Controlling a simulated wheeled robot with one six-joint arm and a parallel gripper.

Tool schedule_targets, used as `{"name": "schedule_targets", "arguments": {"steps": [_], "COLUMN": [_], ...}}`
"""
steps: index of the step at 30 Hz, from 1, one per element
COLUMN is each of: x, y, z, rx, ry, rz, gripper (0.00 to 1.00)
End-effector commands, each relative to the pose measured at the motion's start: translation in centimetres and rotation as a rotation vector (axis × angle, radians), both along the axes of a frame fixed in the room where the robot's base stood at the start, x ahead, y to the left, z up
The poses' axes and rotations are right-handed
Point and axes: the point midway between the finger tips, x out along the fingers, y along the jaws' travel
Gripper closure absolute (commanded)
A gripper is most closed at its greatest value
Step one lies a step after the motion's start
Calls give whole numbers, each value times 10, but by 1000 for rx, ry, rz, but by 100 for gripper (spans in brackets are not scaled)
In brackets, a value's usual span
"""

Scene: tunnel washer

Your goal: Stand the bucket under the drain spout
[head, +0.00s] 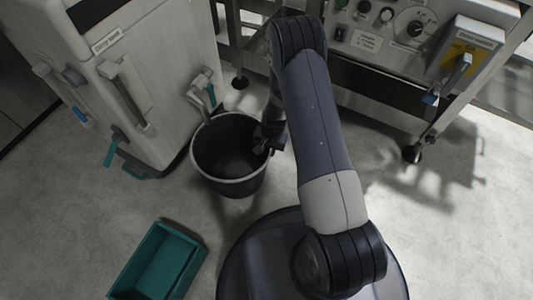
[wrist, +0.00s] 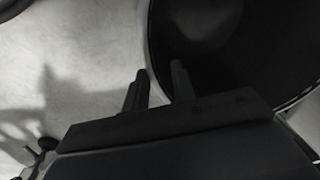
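The dark bucket (head: 230,184) stands upright on the floor left of my arm, with a lighter grey rim. The drain spout (head: 199,105) comes off the white cabinet beside a teal-handled valve (head: 208,88), and its end is by the bucket's far left rim. I cannot tell how far it reaches over the opening. My gripper (head: 268,146) is at the bucket's right rim. In the wrist view my gripper (wrist: 159,82) has its fingers apart, one outside the bucket wall and one over the dark inside of the bucket (wrist: 225,45). A gap shows between the fingers.
A white cabinet (head: 150,70) with handles stands at the left, close to the bucket. A teal bin (head: 158,265) lies on the floor in front. A control panel (head: 385,25) on a steel frame stands at the back right. Open floor lies to the right.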

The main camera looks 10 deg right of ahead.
Motion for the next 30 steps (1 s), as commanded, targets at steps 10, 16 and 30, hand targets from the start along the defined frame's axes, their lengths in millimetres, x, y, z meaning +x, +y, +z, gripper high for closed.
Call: {"name": "schedule_targets", "arguments": {"steps": [10, 16, 30], "x": [-2, -2, -2], "y": [-4, -4, -4], "z": [45, 46, 45], "rx": [-1, -1, -1], "ry": [1, 1, 1], "rz": [1, 1, 1], "gripper": [75, 75, 75]}}
